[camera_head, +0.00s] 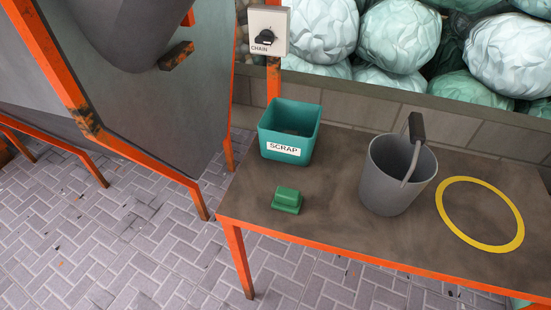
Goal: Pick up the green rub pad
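The green rub pad (287,200) is a small block with a raised, narrower top. It lies on the brown tabletop near the left front edge, in front of the green scrap bin. Nothing covers it. Neither of my grippers shows in the head view, so nothing is seen touching or holding the pad.
The table (320,225) has an orange frame. On it stand a green bin marked SCRAP (290,131), a grey bucket (392,178) with an upright handle, and a yellow ring (449,224). A CHAIN switch box (267,31) is behind. Tabletop around the pad is clear.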

